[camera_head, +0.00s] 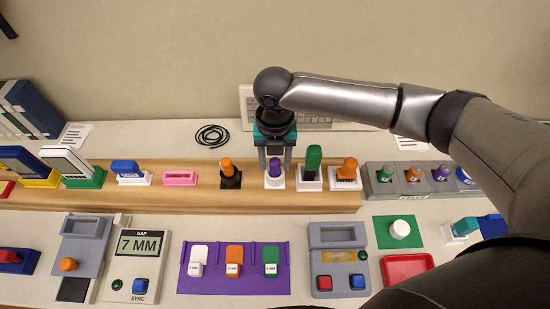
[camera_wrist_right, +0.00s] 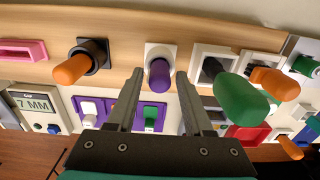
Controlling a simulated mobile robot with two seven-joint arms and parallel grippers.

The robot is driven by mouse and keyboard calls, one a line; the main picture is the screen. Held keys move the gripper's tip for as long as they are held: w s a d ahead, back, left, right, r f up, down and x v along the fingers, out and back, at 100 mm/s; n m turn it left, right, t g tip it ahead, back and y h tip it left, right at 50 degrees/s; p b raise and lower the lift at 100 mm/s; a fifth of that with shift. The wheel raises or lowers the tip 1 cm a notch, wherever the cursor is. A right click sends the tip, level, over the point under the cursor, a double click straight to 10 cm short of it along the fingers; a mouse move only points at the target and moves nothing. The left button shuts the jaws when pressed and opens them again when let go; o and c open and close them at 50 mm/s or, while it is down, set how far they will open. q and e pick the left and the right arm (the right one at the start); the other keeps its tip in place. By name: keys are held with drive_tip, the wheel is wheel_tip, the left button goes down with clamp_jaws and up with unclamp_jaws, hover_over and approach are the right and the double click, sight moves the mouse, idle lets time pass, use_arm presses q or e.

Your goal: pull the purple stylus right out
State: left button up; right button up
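The purple stylus (camera_head: 275,167) stands upright in a small white holder (camera_head: 275,183) on the wooden shelf. In the right wrist view the stylus (camera_wrist_right: 159,75) points toward the camera from its white holder (camera_wrist_right: 160,50). My right gripper (camera_head: 275,158) is above it, with fingers pointing down on either side of the stylus. In the right wrist view the fingers (camera_wrist_right: 154,85) are open, with a gap between each finger and the stylus. My left gripper is not in view.
An orange stylus (camera_head: 227,167) in a black holder stands to the left. A green stylus (camera_head: 313,159) and another orange one (camera_head: 348,168) stand close on the right. A grey rack (camera_head: 408,186) with several caps is farther right. A black cable coil (camera_head: 212,135) lies behind.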

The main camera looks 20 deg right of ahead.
clamp_jaws()
idle(0.7)
idle(1.1)
